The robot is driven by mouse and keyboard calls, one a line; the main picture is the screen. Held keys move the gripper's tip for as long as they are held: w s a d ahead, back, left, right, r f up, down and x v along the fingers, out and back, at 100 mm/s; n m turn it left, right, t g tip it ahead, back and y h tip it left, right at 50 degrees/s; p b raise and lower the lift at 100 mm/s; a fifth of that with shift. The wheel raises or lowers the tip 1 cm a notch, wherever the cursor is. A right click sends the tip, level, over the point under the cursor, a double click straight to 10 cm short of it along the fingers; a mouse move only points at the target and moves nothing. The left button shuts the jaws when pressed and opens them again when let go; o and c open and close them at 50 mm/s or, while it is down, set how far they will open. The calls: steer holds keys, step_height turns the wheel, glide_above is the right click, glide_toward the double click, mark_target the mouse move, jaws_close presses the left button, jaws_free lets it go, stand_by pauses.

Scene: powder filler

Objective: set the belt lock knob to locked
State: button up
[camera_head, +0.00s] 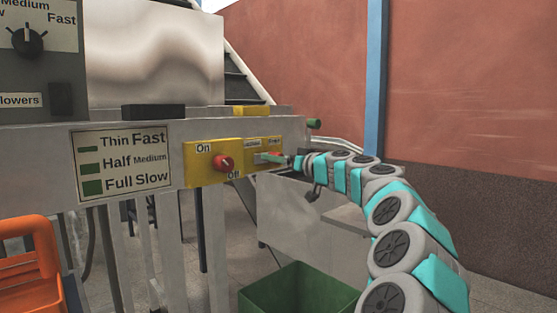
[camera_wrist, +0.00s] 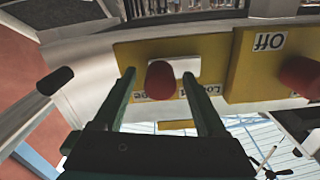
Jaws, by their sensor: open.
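The belt lock knob (camera_wrist: 161,80) has a red end and sits on a small yellow plate (camera_wrist: 130,52), with a pale horizontal bar behind it. Printed labels on the plate are partly covered and I cannot read them in full. My gripper (camera_wrist: 160,85) is open, with one green finger on each side of the red knob; I cannot tell whether they touch it. In the head view my gripper (camera_head: 284,160) is at the yellow lock plate (camera_head: 252,144), and it partly hides the knob.
A red On/Off knob (camera_head: 224,163) on a larger yellow plate (camera_head: 200,178) is just left of the lock plate. A Thin/Half/Full sign (camera_head: 122,165) is further left. A green bin (camera_head: 300,293) stands below, and an orange chair (camera_head: 28,262) is at lower left.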

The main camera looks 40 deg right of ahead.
jaws_close()
stand_by(0.4)
stand_by(0.9)
